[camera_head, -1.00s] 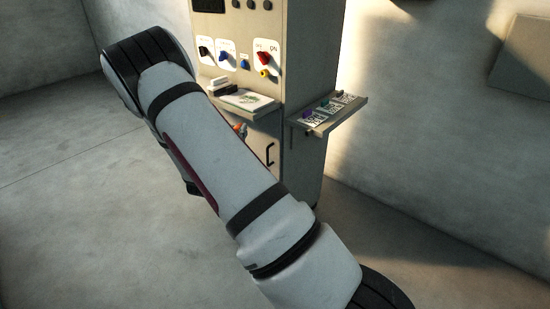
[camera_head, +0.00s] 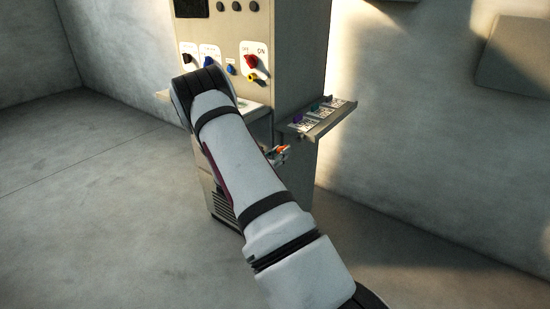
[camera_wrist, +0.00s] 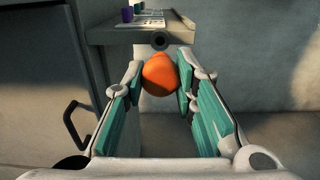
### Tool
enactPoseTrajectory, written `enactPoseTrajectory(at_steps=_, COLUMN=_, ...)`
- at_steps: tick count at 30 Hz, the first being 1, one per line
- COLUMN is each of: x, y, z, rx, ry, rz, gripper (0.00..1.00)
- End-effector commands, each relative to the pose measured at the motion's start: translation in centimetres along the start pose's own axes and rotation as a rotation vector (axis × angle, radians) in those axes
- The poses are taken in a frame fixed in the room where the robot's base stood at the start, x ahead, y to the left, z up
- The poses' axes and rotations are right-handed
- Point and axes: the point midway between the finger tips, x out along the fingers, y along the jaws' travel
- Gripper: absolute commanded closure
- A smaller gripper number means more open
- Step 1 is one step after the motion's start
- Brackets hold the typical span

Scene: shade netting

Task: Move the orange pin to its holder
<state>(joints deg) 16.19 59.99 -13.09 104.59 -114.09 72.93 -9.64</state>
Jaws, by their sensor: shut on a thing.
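My gripper (camera_wrist: 160,78) is shut on the orange pin (camera_wrist: 158,76), which shows as a rounded orange body between the fingertips in the wrist view. In the head view the orange pin (camera_head: 281,149) is a small spot beside my arm, left of and below the side shelf, and my gripper (camera_head: 278,155) is mostly hidden behind the arm. The side shelf (camera_head: 318,126) sticks out from the cabinet's right side and carries labelled cards with a purple pin (camera_head: 298,119) and a green pin (camera_head: 314,107). In the wrist view the shelf (camera_wrist: 165,35) is beyond and above the held pin.
The cabinet (camera_head: 290,50) has a panel with a red knob (camera_head: 250,61), a blue knob (camera_head: 208,62) and a yellow one (camera_head: 252,77). Its front ledge (camera_head: 250,107) is partly hidden by my arm. A dark door handle (camera_wrist: 75,122) shows left in the wrist view. Floor at right is clear.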

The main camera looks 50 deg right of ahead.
Motion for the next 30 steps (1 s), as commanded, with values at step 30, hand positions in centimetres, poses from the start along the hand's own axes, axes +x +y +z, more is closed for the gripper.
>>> enactPoseTrajectory(at_steps=30, x=4.3, y=0.0, z=-0.1, rx=0.000, ry=-0.001, rz=0.000, gripper=1.00)
